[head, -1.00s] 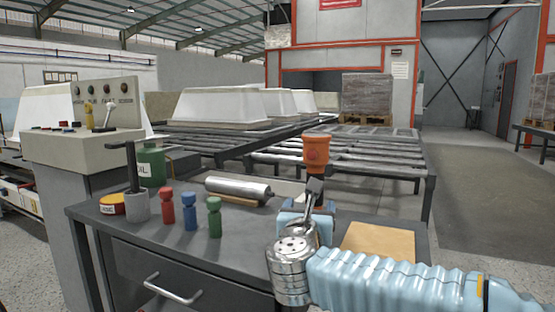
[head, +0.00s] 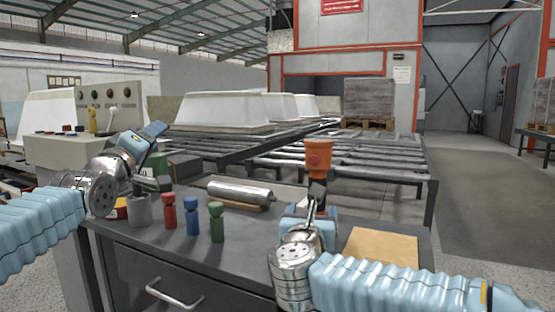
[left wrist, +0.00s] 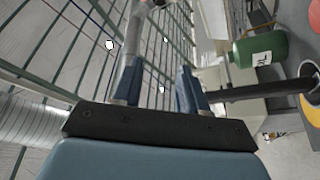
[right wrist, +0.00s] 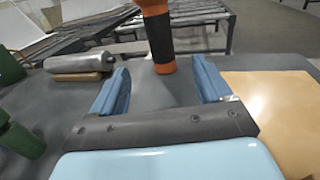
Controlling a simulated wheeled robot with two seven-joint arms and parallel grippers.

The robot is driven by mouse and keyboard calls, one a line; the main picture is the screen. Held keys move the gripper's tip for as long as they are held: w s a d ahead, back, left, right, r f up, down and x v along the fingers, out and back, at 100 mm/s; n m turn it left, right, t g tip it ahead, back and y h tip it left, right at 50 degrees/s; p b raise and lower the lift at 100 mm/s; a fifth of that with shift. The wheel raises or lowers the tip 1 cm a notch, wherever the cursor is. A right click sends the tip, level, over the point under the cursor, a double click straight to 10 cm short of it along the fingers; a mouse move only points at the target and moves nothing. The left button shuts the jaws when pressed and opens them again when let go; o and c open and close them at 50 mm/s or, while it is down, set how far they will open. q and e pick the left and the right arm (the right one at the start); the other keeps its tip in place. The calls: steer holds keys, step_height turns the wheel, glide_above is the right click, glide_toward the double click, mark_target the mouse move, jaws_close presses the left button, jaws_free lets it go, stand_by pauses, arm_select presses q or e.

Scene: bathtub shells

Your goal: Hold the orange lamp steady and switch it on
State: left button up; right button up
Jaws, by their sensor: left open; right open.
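The orange lamp (head: 318,156) has an orange head on a dark body and stands upright on the dark workbench. My right gripper (head: 316,200) is open in front of it. In the right wrist view the lamp (right wrist: 157,32) shows between and just beyond the open fingers (right wrist: 160,66); I cannot tell whether they touch it. Its top is cut off there, and no switch is clear. My left gripper (head: 160,156) is open over the bench's left end, well away from the lamp. Its fingers (left wrist: 158,82) are empty in the left wrist view, where the lamp does not show.
A green bottle (left wrist: 262,50) and a grey cup (head: 139,210) are near my left gripper. A tan board (head: 381,245) is at right.

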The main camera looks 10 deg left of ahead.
mark_target(318, 180)
arm_select(q)
steer(key=s+d+r+g+h, duration=0.1)
steer(key=d+r+h, duration=0.2)
steer(key=d, duration=0.6)
steer(key=d+r+g+h, duration=0.15)
steer(key=d+h, duration=0.25)
steer(key=d, duration=0.5)
arm_select(e)
steer(key=shift+w, duration=0.4)
steer(key=w, duration=0.8)
steer(key=w+d, duration=0.1)
steer(key=w, duration=0.4)
steer(key=shift+d, duration=0.1)
arm_select(q)
steer(key=w+d+f+m+g+h, duration=0.1)
steer(key=d+f+g, duration=0.4)
steer(key=d+f, duration=0.3)
steer(key=shift+w+d+h, duration=0.15)
steer(key=shift+d+h, duration=0.25)
steer(key=shift+d, duration=0.25)
steer(key=shift+g, duration=0.25)
